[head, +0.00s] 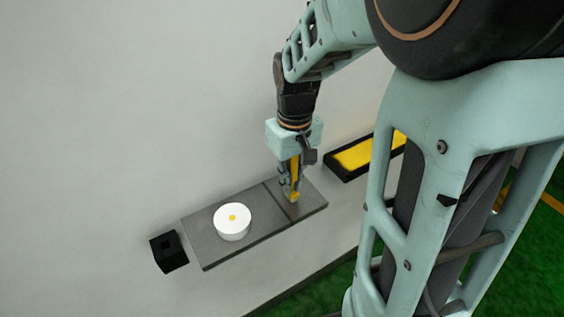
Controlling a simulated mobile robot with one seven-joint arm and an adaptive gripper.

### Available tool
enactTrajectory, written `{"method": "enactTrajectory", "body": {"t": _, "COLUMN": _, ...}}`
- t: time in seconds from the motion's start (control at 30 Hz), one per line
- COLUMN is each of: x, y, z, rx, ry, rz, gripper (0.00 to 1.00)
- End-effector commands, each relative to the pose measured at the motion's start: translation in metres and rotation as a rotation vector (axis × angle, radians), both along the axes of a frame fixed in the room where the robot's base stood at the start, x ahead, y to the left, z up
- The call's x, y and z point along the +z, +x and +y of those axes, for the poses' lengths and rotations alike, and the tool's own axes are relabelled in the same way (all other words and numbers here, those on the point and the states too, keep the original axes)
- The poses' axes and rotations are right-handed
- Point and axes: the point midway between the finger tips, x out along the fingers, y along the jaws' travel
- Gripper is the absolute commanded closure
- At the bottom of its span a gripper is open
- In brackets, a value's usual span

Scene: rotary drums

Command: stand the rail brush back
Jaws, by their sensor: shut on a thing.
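My gripper (291,192) points down over the right part of a grey shelf, shut on a slim yellow thing (295,166). I take this to be the rail brush; its shape is mostly hidden by the fingers. Its lower end is close to the shelf top, and I cannot tell whether it touches. No other brush shows.
The grey shelf (204,245) runs along the pale wall, with a seam near its right part. A white round drum with a yellow dot (232,222) stands on it. A black open box (169,252) is at its left end. A black-rimmed yellow tray (352,157) is to the right.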

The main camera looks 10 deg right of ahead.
Motion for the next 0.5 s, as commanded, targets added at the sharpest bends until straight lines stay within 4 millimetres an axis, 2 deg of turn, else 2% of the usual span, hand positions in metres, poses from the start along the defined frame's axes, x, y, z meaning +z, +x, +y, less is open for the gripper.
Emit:
{"method": "enactTrajectory", "body": {"t": 0.23, "x": -0.0044, "y": 0.0002, "z": 0.0001, "rx": 0.000, "ry": 0.000, "rz": 0.000, "gripper": 1.00}}
{"method": "enactTrajectory", "body": {"t": 0.27, "x": -0.0029, "y": 0.0001, "z": 0.0000, "rx": 0.000, "ry": 0.000, "rz": 0.000, "gripper": 0.85}}
{"method": "enactTrajectory", "body": {"t": 0.3, "x": -0.0027, "y": 0.0001, "z": 0.0000, "rx": 0.000, "ry": 0.000, "rz": 0.000, "gripper": 0.81}}
{"method": "enactTrajectory", "body": {"t": 0.4, "x": -0.0029, "y": 0.0000, "z": 0.0000, "rx": 0.000, "ry": 0.000, "rz": 0.000, "gripper": 0.70}}
{"method": "enactTrajectory", "body": {"t": 0.5, "x": -0.0029, "y": 0.0000, "z": 0.0001, "rx": 0.000, "ry": 0.000, "rz": 0.000, "gripper": 0.70}}
